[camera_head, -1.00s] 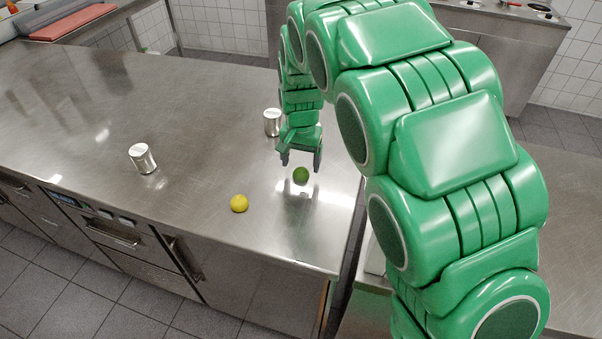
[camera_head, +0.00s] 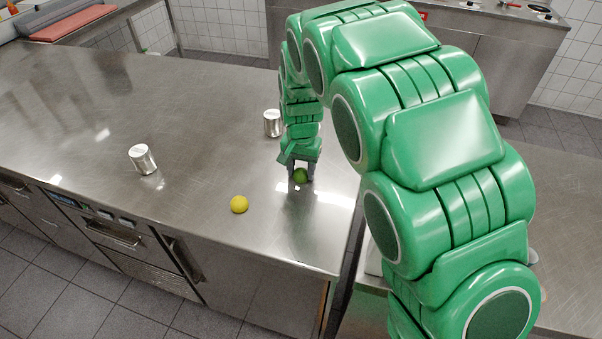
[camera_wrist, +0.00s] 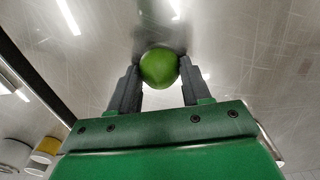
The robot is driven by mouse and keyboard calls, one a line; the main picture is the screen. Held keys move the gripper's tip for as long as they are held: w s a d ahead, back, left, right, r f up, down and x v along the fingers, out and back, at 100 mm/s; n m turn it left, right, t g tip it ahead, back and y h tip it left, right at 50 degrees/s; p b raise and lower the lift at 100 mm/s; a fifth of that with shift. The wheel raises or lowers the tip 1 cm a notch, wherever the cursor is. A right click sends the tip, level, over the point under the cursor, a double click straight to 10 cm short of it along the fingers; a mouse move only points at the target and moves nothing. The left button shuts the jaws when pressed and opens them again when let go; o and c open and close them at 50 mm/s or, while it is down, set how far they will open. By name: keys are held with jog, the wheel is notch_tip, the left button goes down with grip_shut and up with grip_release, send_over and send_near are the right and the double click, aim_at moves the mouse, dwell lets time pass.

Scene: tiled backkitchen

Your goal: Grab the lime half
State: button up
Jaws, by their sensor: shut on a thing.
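The green lime half (camera_head: 301,176) is on the steel counter near its right end in the head view. My gripper (camera_head: 301,178) is down around it, with a dark finger on each side. In the wrist view the lime half (camera_wrist: 159,68) sits between the fingertips of my gripper (camera_wrist: 160,72), which are shut on it. It shows as a rounded green shape; its cut face is not visible. I cannot tell whether it is clear of the counter.
A yellow lemon (camera_head: 239,204) lies on the counter to the left of the lime half. A metal can (camera_head: 272,123) stands just behind and left of my gripper, and another can (camera_head: 142,158) is farther left. The steel counter (camera_head: 200,110) is otherwise mostly clear.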

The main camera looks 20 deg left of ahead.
aim_at(301, 170)
jog(key=shift+r, duration=0.1)
jog(key=shift+r, duration=0.25)
notch_tip(301, 170, up, 3)
jog(key=shift+s+d, duration=0.1)
jog(key=shift+s, duration=0.05)
jog(key=s+d+r, duration=0.7)
jog(key=s+r, duration=0.2)
jog(key=s, duration=0.2)
jog(key=shift+s+r, duration=0.15)
jog(key=shift+s, duration=0.2)
